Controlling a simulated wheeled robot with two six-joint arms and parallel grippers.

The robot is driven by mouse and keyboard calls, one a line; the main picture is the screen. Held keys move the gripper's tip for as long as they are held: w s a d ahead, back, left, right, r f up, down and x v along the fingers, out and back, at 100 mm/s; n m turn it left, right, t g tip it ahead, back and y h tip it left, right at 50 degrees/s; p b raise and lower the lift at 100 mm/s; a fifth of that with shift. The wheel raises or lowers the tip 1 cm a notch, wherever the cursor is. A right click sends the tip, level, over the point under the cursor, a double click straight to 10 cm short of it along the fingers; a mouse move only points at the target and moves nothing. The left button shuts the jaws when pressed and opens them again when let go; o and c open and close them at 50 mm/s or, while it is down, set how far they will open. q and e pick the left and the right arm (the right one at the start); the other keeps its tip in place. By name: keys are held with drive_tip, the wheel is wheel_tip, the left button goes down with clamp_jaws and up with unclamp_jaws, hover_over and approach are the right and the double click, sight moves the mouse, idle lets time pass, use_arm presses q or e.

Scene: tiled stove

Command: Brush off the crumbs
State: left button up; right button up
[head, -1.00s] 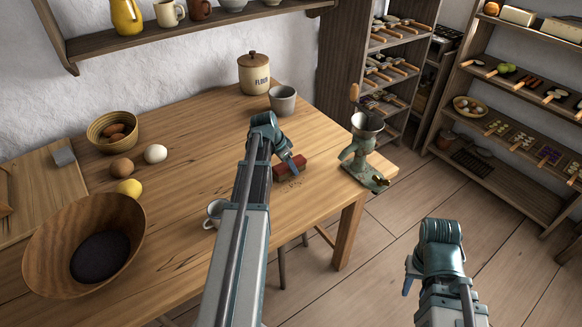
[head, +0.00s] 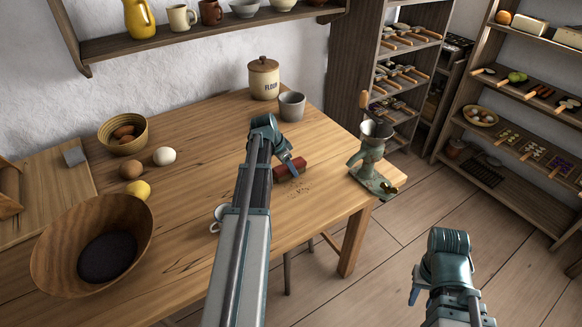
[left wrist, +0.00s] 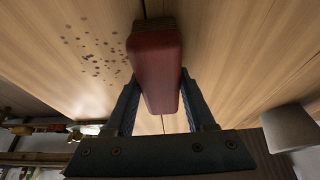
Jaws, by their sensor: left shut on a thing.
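A red-backed brush (head: 291,168) is held in my left gripper (head: 292,167), near the table's right end. In the left wrist view the brush (left wrist: 155,65) lies between the two fingers (left wrist: 160,108), with a brown edge at its far end. I cannot tell whether its bristles touch the table. Dark crumbs (head: 300,189) lie scattered on the wooden table (head: 205,135) just in front of the brush; the left wrist view shows them beside it (left wrist: 97,50). My right gripper (head: 414,296) hangs right of the table, over the floor; its finger opening is not clear.
A grinder (head: 372,160) stands at the table's right corner, close to the crumbs. A grey cup (head: 291,105) and flour crock (head: 264,78) stand behind. A white mug (head: 217,218) is partly hidden by my left arm. A large wooden bowl (head: 50,250) is at left.

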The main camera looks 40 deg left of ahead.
sight(309, 192)
use_arm(q)
drive_tip(key=shift+s+d+f, duration=0.1)
drive_tip(key=shift+s, duration=0.1)
drive_tip(key=shift+s+d, duration=0.3)
drive_tip(key=shift+d, duration=0.2)
drive_tip(key=shift+s+d, duration=0.25)
drive_tip(key=shift+d, duration=0.7)
drive_tip(key=shift+s+d, duration=0.35)
drive_tip(key=shift+d, duration=0.4)
drive_tip(key=shift+s+d, duration=0.35)
drive_tip(key=shift+d, duration=0.55)
drive_tip(key=shift+c, duration=0.6)
drive_tip(key=shift+s+d, duration=0.35)
drive_tip(key=shift+d, duration=0.5)
drive_tip(key=shift+s+d, duration=0.3)
drive_tip(key=shift+d, duration=0.5)
